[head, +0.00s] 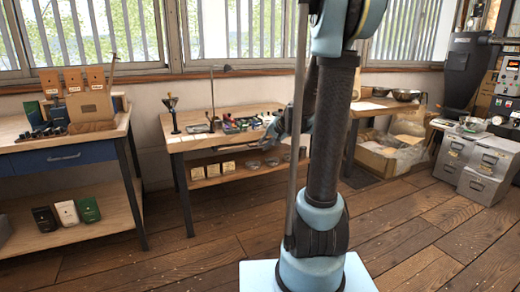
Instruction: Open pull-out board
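I cannot clearly make out a pull-out board. At the left, a wooden bench (20,144) has a blue drawer front (28,165) with a metal bar handle (64,157); it looks closed. A second wooden table (185,143) stands in the middle, with a lower shelf (228,174). My arm rises in front of the table's right part and hides some of it. My gripper (272,133) seems to show as a dark grey shape left of the arm, in front of the table's right side. It is small, and its fingers cannot be told apart.
Bags and a cardboard stand (90,103) are on the left bench, with several pouches (67,213) on its lower shelf. Grey drawer boxes (486,165) and a dark machine (465,75) stand at the right. The wooden floor (180,260) before the benches is clear.

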